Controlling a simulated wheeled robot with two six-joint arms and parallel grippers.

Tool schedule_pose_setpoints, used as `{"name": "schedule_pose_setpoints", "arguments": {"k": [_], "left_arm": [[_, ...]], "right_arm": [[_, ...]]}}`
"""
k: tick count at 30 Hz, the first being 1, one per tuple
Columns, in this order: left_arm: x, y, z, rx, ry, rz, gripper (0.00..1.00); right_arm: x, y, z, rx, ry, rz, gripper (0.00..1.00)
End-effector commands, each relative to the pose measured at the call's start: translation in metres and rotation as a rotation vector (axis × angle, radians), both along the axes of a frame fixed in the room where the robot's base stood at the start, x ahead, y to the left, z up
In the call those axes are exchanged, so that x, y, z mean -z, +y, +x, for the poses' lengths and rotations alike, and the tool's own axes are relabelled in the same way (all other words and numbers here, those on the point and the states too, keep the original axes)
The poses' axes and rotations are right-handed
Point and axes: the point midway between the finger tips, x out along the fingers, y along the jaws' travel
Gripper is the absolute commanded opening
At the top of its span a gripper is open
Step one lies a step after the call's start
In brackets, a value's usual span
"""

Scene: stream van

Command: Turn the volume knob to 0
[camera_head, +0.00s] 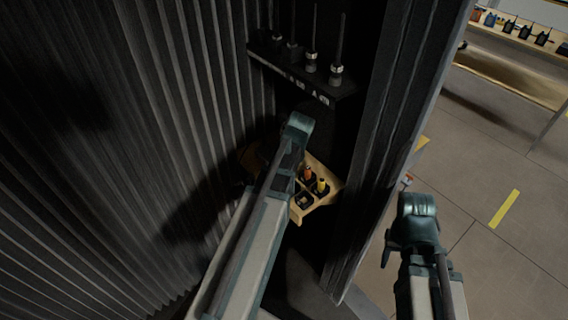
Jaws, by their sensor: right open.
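No volume knob can be made out for sure in the head view. A dark shelf (345,92) in the recess holds several dark devices with tall thin antennas; a nearer antenna device (311,62) has a pale ring at its base. Any knob on them is too small and dark to tell. My right gripper (390,248) is at the lower right, partly behind its own arm, open and well away from this shelf. My left arm reaches up across the middle to just below the shelf; its gripper does not show.
A wooden divided tray (326,197) with small orange and yellow-topped items sits below the shelf, partly behind my left arm. A dark ribbed wall (130,160) fills the left. A dark post (385,150) stands between the recess and open floor. Several radios line a shelf (520,45) at upper right.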

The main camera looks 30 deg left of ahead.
Motion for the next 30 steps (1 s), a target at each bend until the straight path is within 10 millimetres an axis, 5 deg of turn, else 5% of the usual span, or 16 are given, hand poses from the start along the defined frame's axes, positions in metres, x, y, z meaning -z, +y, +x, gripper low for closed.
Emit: {"name": "schedule_pose_setpoints", "arguments": {"k": [7,16,30], "left_arm": [[-0.0001,0.0002,0.0001,0.000,0.000,0.000,0.51],[0.0000,0.0000,0.0000,0.000,0.000,0.000,0.00],[0.0000,-0.0004,0.0011,-0.040,0.000,0.000,0.00]], "right_arm": [[-0.0001,0.0000,0.0000,0.000,0.000,0.000,0.50],[0.0000,0.0000,0.0000,0.000,0.000,0.000,0.50],[0.0000,0.0000,0.0000,0.000,0.000,0.000,0.50]]}}
